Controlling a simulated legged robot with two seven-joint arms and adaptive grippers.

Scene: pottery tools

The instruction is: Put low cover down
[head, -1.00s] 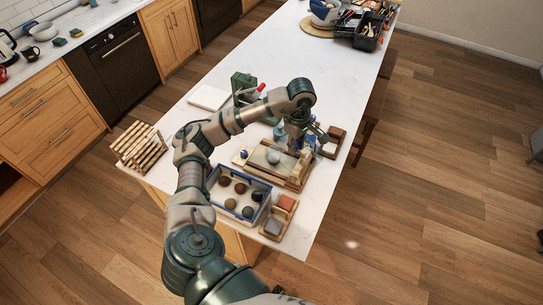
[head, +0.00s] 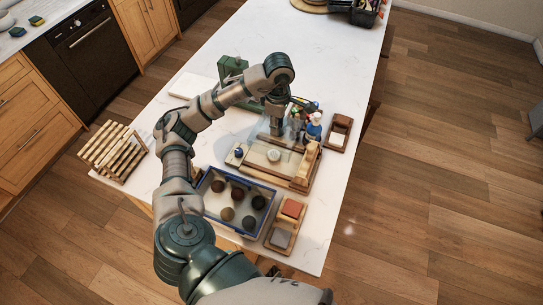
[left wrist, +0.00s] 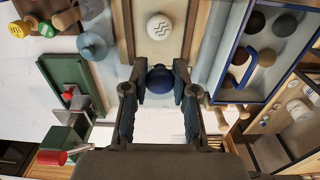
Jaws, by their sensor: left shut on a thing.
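My left gripper (head: 273,132) points down over the far-left side of a wooden tray assembly (head: 290,182) on the white counter. In the left wrist view the fingers of the gripper (left wrist: 160,88) are closed in on both sides of a dark blue round knob (left wrist: 160,76). The knob sits at the near end of the wood-framed panel (left wrist: 128,40). A pale disc with wavy lines (left wrist: 160,27) lies on the panel; in the head view it is a small light round (head: 274,155). What lies under the knob is hidden, and I cannot tell which piece is the low cover.
A blue-rimmed tray (head: 247,234) of dark balls and a wooden block holder (head: 268,246) stand in front. A green device (head: 230,68) and a white slab (head: 192,86) lie behind left. A wooden rack (head: 112,150) stands at the left edge.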

